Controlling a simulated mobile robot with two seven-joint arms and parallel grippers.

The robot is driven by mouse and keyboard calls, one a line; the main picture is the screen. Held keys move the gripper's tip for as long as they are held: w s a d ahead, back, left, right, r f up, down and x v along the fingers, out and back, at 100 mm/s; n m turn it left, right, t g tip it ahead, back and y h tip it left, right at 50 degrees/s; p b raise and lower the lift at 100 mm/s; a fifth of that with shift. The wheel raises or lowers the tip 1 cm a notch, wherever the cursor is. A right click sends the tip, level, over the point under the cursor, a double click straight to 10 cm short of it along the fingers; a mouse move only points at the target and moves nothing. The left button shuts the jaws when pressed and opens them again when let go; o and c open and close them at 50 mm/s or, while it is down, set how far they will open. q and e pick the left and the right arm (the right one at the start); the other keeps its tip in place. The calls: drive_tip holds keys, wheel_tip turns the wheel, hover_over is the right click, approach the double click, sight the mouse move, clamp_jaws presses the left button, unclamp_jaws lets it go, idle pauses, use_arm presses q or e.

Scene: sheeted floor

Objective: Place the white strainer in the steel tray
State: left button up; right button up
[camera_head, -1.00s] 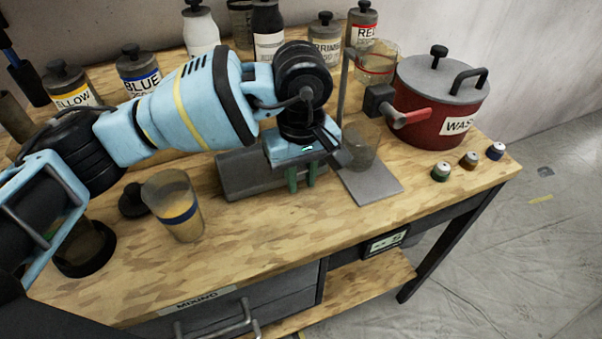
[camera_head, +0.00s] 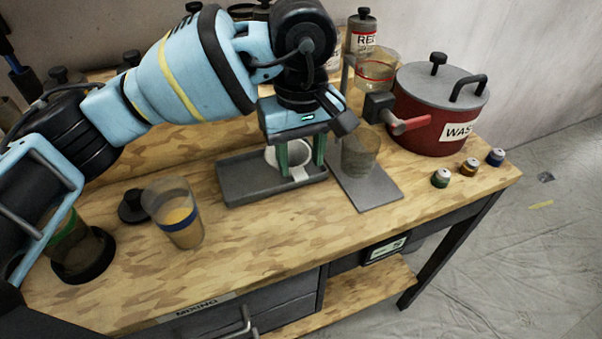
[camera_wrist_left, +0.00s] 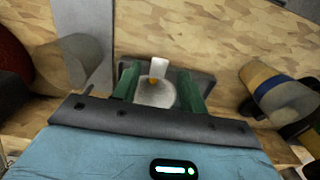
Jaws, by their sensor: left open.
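The white strainer (camera_head: 291,155) lies at the right part of the steel tray (camera_head: 245,186), a shallow grey tray on the wooden bench. In the left wrist view my left gripper (camera_wrist_left: 158,85) has one finger on each side of the strainer, with gaps visible. Part of the strainer is hidden by the fingers in the head view. My right gripper is not in view.
A clear beaker (camera_head: 361,153) stands on a grey stand plate (camera_head: 372,190) close right of the tray. A red waste pot (camera_head: 432,110) stands behind it. A blue-banded beaker (camera_head: 177,218) stands left of the tray. Small caps (camera_head: 470,167) sit at the right; the front bench is clear.

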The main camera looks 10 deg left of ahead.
use_arm(q)
drive_tip(key=shift+r, duration=2.8)
